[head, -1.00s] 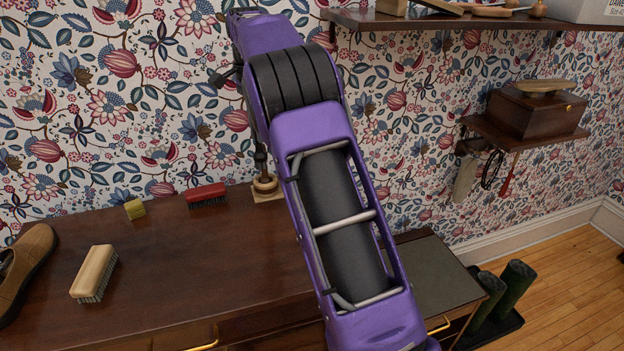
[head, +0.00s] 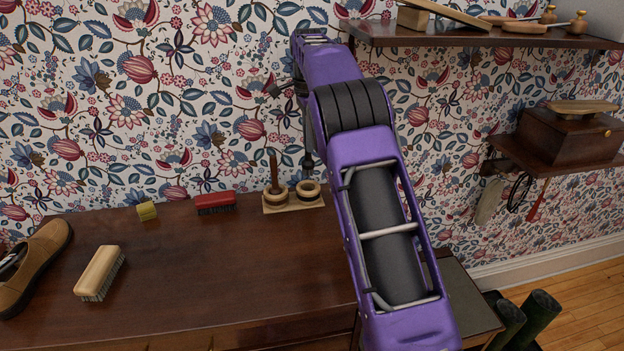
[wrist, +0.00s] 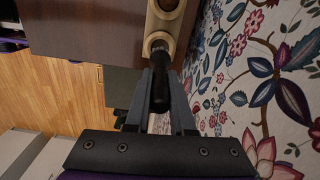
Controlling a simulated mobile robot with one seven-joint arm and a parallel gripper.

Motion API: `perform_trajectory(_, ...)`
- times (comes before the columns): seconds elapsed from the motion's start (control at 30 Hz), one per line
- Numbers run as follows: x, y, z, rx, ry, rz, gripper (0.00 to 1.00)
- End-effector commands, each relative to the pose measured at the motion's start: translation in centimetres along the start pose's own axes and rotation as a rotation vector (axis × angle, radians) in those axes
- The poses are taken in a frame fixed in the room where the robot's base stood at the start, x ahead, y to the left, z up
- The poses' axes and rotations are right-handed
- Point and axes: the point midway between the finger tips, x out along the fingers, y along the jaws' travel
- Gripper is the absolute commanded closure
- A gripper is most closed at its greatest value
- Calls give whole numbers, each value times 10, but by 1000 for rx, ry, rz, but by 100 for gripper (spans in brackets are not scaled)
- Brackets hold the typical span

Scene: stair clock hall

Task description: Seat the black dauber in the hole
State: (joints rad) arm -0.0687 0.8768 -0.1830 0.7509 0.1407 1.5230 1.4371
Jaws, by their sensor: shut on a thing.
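The black dauber (wrist: 160,92) is held between the fingers of my gripper (wrist: 160,80), which is shut on it. In the head view its dark lower end (head: 308,163) hangs upright over the right ring of a pale wooden stand (head: 293,207). In the wrist view the dauber's end points at the near ring (wrist: 158,40); I cannot tell whether it touches or enters the hole (head: 308,188). A brown dauber (head: 274,174) stands in the left ring. My arm partly hides the gripper in the head view.
A red brush (head: 214,203), a yellow block (head: 147,211), a pale-backed brush (head: 100,272) and a brown shoe (head: 38,262) are on the dark cabinet top (head: 200,280). The wallpapered wall is close behind the stand. A shelf (head: 480,36) is above right.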

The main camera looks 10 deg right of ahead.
Motion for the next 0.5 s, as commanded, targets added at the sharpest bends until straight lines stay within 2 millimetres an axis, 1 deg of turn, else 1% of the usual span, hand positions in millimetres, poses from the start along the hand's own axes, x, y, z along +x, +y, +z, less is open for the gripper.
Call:
perform_trajectory(0.03, 11, 1, 1, -1, -1, 4, 100)
perform_trajectory(0.1, 23, 1, 1, -1, 0, 3, 100)
perform_trajectory(0.2, 36, 1, 0, -1, 0, 1, 100)
perform_trajectory(0.37, 48, 1, 0, -1, 0, 1, 100)
perform_trajectory(0.5, 68, 1, 0, -2, 0, 3, 100)
